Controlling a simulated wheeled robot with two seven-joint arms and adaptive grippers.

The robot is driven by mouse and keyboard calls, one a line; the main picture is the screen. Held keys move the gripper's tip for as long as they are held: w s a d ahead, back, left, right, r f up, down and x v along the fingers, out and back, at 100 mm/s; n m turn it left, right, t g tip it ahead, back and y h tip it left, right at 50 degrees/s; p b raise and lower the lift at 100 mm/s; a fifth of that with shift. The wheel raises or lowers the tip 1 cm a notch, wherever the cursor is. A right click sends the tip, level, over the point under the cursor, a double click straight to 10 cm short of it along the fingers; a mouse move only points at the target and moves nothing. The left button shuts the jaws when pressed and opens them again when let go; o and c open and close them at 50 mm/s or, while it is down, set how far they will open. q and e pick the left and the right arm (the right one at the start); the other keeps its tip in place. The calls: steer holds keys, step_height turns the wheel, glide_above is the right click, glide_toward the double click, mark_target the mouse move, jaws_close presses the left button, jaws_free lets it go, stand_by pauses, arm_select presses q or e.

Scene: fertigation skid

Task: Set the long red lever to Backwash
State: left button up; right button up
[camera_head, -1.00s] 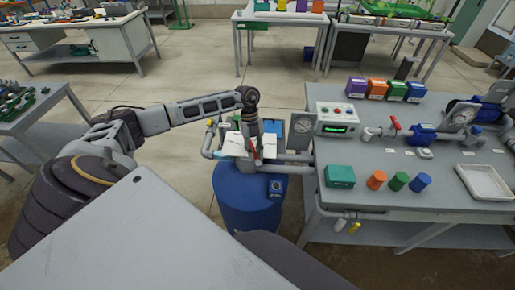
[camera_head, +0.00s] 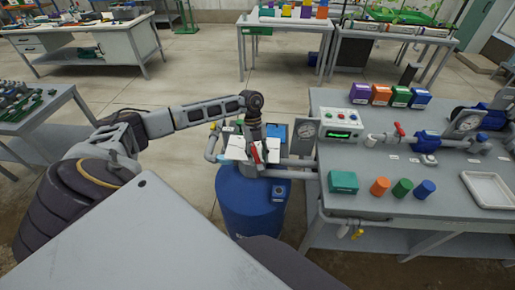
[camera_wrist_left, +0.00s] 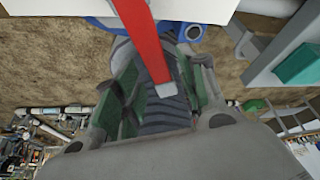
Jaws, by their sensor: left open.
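The long red lever (camera_wrist_left: 148,38) runs down from the top of the left wrist view and ends in a grey tip between my finger pads. In the head view a short piece of the red lever (camera_head: 256,154) shows beside the fingers, over a white panel (camera_head: 236,150) above the blue drum (camera_head: 245,203). My left gripper (camera_head: 258,158) points down at the lever. It is open, with its green-padded fingers on both sides of the lever's end; I cannot tell whether they touch it. The position labels are not readable. My right gripper is not in view.
Grey pipes (camera_head: 300,174) join drum and bench. The floor left of the drum is open.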

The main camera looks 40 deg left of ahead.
mark_target(254, 151)
arm_select(q)
steer(key=v, duration=1.2)
steer(key=shift+d, duration=0.1)
stand_by(0.5)
